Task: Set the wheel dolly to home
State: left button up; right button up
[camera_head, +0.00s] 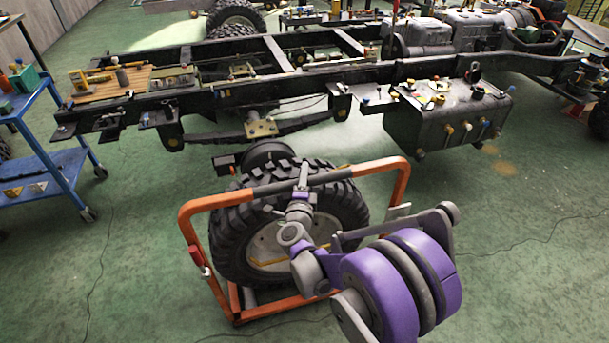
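The wheel dolly (400,185) is an orange tube frame with a dark grip along its top bar. It stands on the green floor in the middle of the view. A large black-treaded wheel (226,235) with a pale hub sits upright in it. My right gripper (303,177) is at the middle of the dolly's top bar, its narrow grey fingers overlapping the dark grip. Whether the fingers are closed on the bar is not clear. My purple and grey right arm covers the lower right of the wheel and dolly. My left gripper is out of view.
A black chassis frame (230,97) spans the space behind the dolly, with a tank (445,125) on its near side. A blue cart (55,170) stands at left. The floor (130,270) is clear left and right of the dolly.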

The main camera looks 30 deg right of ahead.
grip_shut()
dwell(0.9)
